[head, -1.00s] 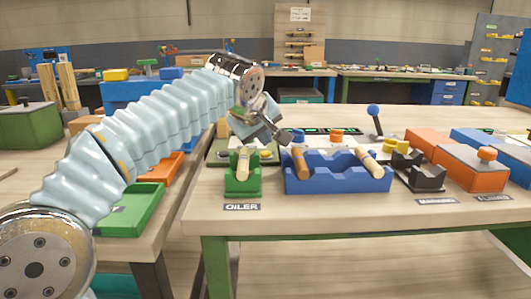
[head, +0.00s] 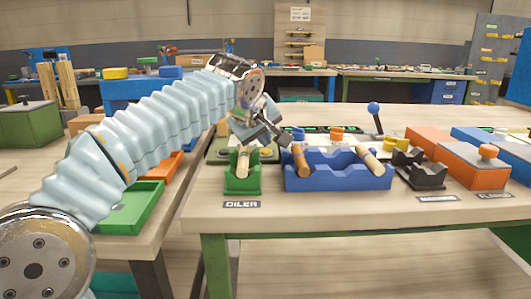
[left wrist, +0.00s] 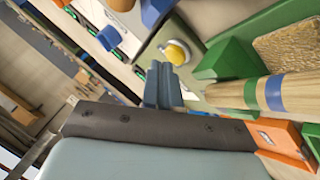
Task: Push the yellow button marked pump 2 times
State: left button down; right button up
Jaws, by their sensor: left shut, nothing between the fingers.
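The yellow button (left wrist: 178,52) is a round cap on a pale panel (left wrist: 150,50) with a green edge in the left wrist view. Its marking is not readable. In the head view the panel lies behind the green oiler stand, partly hidden by my left gripper (head: 284,139). That gripper is shut and empty. Its blue-grey fingers also show in the left wrist view (left wrist: 163,80), close beside the button; I cannot tell whether they touch it. My right gripper is not in view.
A green stand (head: 243,183) holding a wooden piece is in front of the panel. A blue rack (head: 335,180) with wooden handles stands to its right. A blue-knobbed lever (head: 374,112) and orange box (head: 470,170) are further right.

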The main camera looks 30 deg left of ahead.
aim_at(264, 151)
pick_arm(q)
jog(key=shift+f+b, duration=0.3)
jog(key=shift+f, duration=0.1)
dwell(0.6)
dwell(0.3)
jog(key=shift+r+p, duration=0.75)
jog(key=shift+r, duration=0.05)
notch_tip(264, 151, up, 5)
jog(key=p, duration=0.4)
jog(key=shift+r+p, duration=0.1)
jog(key=shift+p, duration=0.3)
dwell(0.4)
